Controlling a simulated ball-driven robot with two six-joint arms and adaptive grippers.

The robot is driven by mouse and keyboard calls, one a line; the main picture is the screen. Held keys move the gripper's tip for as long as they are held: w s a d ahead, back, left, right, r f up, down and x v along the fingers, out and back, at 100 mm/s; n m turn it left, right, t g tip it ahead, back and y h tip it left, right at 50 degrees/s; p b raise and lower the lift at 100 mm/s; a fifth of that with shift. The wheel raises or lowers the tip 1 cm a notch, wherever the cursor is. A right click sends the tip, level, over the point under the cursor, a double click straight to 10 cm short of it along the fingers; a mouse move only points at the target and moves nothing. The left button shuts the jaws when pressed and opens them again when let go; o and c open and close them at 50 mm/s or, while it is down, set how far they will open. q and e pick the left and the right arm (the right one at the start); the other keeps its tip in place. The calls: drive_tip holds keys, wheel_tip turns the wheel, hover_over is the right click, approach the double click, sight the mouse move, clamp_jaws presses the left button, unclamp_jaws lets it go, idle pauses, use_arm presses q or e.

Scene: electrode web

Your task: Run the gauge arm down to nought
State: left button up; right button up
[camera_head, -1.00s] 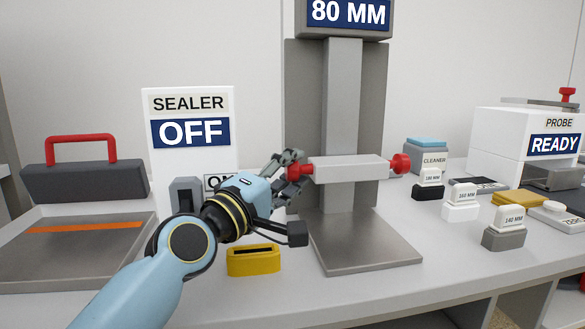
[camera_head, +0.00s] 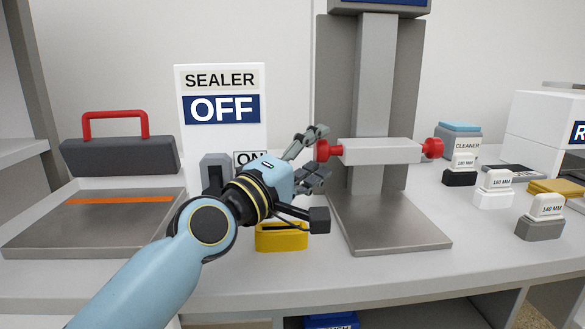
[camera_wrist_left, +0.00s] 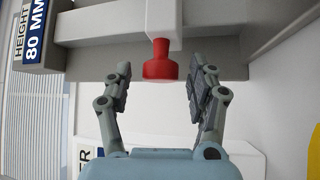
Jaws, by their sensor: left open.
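The gauge arm (camera_head: 376,151) is a light grey crossbar on a grey column (camera_head: 372,80), with a red knob at each end. It stands well above the grey base plate (camera_head: 390,222). The height display (camera_wrist_left: 34,37) reads 80 MM in the left wrist view; in the head view its face is cut off at the top. My left gripper (camera_head: 317,155) is open at the left red knob (camera_head: 323,150). In the left wrist view the same knob (camera_wrist_left: 160,62) lies between the spread fingertips, with gaps on both sides. My right gripper is not in view.
The sealer sign (camera_head: 221,137) reads OFF, behind my left arm. A yellow block (camera_head: 281,238) stands below the gripper. A red-handled press (camera_head: 118,155) is at left. Labelled blocks, such as the 140 MM one (camera_head: 541,228), stand at right. The front bench strip is clear.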

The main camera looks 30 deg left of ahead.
use_arm(q)
drive_tip(key=v, duration=1)
drive_tip(key=shift+s+a, duration=0.1)
drive_tip(key=shift+s, duration=0.2)
